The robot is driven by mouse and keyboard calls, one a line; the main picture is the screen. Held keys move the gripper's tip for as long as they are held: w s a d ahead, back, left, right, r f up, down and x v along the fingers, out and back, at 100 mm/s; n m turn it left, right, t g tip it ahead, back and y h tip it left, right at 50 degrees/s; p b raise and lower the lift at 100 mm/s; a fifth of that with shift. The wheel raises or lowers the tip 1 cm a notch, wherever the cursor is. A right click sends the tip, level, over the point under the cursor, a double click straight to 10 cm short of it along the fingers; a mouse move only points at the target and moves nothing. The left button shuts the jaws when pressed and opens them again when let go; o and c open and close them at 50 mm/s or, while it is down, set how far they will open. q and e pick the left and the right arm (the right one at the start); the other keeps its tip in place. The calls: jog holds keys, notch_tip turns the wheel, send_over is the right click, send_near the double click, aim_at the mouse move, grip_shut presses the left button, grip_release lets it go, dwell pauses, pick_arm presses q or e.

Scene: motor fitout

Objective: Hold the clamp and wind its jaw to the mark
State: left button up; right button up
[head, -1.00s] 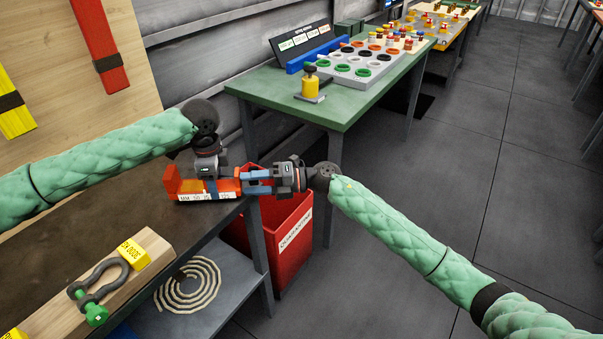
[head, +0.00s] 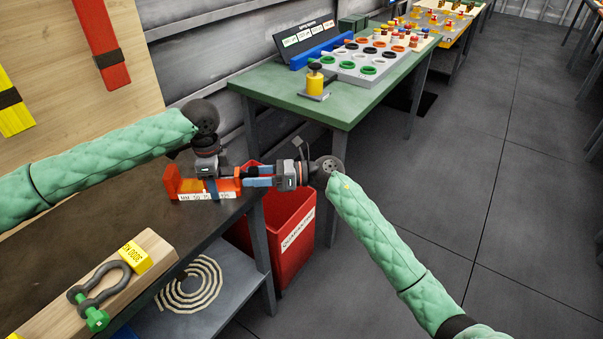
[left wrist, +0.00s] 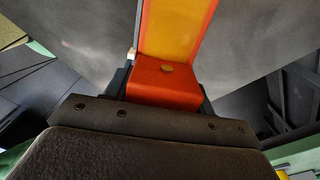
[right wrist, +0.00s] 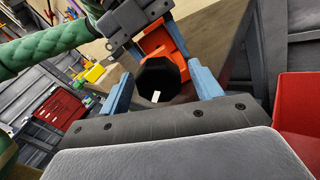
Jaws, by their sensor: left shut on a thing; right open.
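The orange clamp (head: 188,187) lies at the right end of the dark bench, a white scale with printed numbers along its front. My left gripper (head: 211,192) comes down from above and is shut on the clamp's body; the orange body also shows in the left wrist view (left wrist: 165,82). My right gripper (head: 255,177) points left at the clamp's end. In the right wrist view its blue fingers (right wrist: 160,85) stand apart on either side of the black knob (right wrist: 159,79), which has a white mark. I cannot tell whether the fingers touch it. The jaw is largely hidden.
A red bin (head: 291,236) stands on the floor beside the bench. A green table (head: 345,104) with a yellow weight (head: 315,82) and a tray of rings is behind. A wooden block (head: 52,310) with a shackle (head: 100,284) lies at the bench's front.

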pick_arm(q)
jog(key=shift+r, duration=0.1)
pick_arm(e)
jog(key=shift+n, duration=1.1)
jog(key=d, duration=1.2)
jog(key=shift+m, duration=0.3)
pick_arm(q)
jog(key=o, duration=1.2)
jog(key=shift+c, duration=0.2)
